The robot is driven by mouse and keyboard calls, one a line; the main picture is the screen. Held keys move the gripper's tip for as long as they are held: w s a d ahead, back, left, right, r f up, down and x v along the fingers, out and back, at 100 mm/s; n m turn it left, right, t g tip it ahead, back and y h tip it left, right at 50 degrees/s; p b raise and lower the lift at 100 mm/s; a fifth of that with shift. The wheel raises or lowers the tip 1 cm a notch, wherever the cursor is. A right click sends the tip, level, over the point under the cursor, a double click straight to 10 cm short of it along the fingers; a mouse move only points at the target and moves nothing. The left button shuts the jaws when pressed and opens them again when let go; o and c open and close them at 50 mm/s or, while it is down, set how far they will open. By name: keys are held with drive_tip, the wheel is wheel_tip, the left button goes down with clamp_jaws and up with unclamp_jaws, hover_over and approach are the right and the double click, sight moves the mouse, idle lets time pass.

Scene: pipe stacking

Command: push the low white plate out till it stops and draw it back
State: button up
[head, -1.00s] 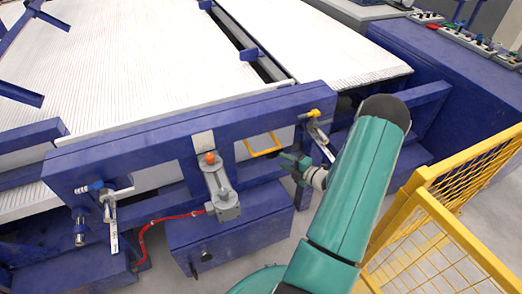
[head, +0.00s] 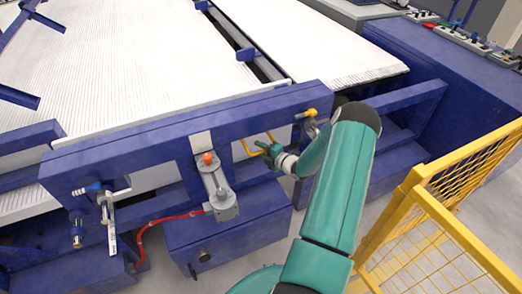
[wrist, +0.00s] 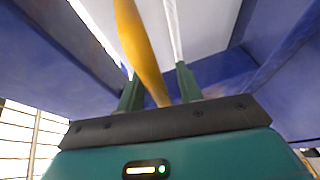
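The low white plate (head: 240,151) shows only in part through the opening in the blue front beam. A yellow bar handle (head: 247,147) stands at its front. In the wrist view a pale panel (wrist: 208,28), which seems to be this plate, lies beyond the fingers. The yellow handle (wrist: 140,40) runs between the two dark green fingers there. My gripper (head: 264,147) is at the right part of the handle, and it also shows in the wrist view (wrist: 159,88). Its fingers are apart, with visible gaps beside the bar. I cannot tell whether either finger touches it.
The blue beam (head: 130,155) crosses in front, with a metal lever with an orange knob (head: 210,160) left of my gripper. A clamp with a yellow end (head: 311,113) is close above my wrist. A yellow mesh fence (head: 470,170) stands at the right.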

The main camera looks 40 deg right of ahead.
clamp_jaws()
drive_tip(key=s+a, duration=0.3)
drive_tip(key=s, duration=0.7)
drive_tip(key=shift+s, duration=0.1)
unclamp_jaws()
drive_tip(key=shift+s, duration=0.1)
drive_tip(key=shift+d, duration=0.1)
drive_tip(key=v, duration=1.3)
drive_tip(key=shift+s, duration=0.25)
drive_tip(key=shift+r, duration=0.1)
